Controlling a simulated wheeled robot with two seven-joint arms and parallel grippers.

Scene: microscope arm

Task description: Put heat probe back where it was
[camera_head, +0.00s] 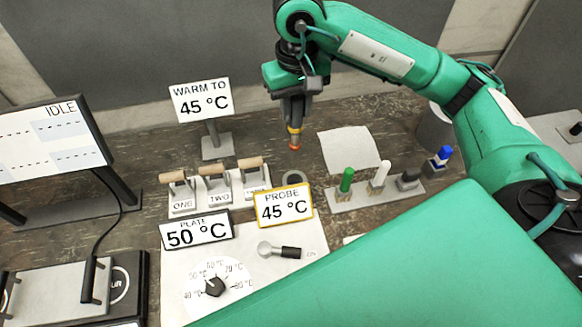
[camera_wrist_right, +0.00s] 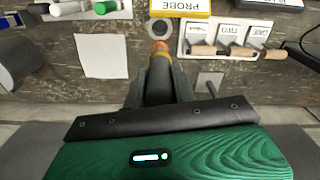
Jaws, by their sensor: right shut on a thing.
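The heat probe (camera_head: 294,140) has an orange and yellow tip that points down. My right gripper (camera_head: 292,116) is shut on it and holds it above the table; the fingers hide its upper part. In the right wrist view the probe tip (camera_wrist_right: 160,46) shows beyond the gripper fingers (camera_wrist_right: 159,84). A grey ring-shaped holder (camera_head: 293,178) stands on the table below and in front of the tip, partly behind the PROBE 45 °C sign (camera_head: 284,204). The ring (camera_wrist_right: 160,28) looks empty in the right wrist view, with the tip apart from it. My left gripper is out of view.
A block with wooden-handled levers (camera_head: 212,187) stands left of the ring. A rack (camera_head: 350,199) with green, white, black and blue-topped items stands right of it. The WARM TO 45 °C sign (camera_head: 201,100) stands behind. A white sheet (camera_head: 347,148) lies right of the probe.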

